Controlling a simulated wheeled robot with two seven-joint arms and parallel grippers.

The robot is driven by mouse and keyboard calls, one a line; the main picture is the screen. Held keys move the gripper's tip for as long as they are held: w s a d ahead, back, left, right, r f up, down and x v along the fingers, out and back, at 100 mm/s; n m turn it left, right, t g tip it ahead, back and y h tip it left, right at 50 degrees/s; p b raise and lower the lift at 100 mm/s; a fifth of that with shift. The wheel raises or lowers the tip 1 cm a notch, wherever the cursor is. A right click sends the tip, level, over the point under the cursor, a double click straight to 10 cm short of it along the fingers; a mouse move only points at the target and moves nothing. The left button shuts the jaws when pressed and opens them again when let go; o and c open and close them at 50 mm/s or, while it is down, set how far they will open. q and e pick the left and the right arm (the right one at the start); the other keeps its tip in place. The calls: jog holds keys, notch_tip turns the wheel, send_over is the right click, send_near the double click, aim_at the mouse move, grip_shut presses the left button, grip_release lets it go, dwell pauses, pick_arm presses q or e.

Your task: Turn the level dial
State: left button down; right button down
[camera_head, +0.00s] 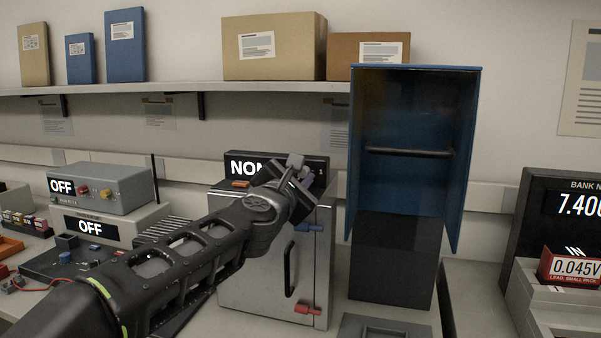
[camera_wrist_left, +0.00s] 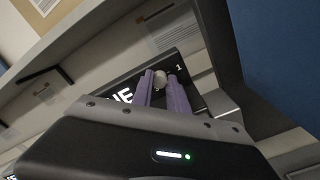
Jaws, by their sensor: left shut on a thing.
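The level dial, a small pale round knob (camera_wrist_left: 161,77), sits on a black panel (camera_head: 318,165) with white lettering atop a steel cabinet (camera_head: 262,268). The panel also shows in the left wrist view (camera_wrist_left: 121,98), where a "1" is readable beside the knob. My left gripper (camera_head: 298,178) reaches the panel's right part. In the left wrist view, its two purple fingers (camera_wrist_left: 163,88) are on either side of the knob, shut on it. My wrist hides part of the lettering, and the dial's setting cannot be read. My right gripper is not in view.
An open blue box (camera_head: 466,165) stands close right of the gripper. A shelf (camera_head: 190,87) with cardboard boxes runs above. The cabinet has a dark handle (camera_head: 289,270) and blue and red latches. Grey devices with "OFF" displays (camera_head: 95,229) stand left.

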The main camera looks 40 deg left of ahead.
pick_arm(q)
jog(key=m+p, duration=0.1)
jog(key=m, duration=0.4)
jog(key=shift+m, duration=0.4)
jog(key=c, duration=1.3)
grip_release()
jog(key=shift+f, duration=0.1)
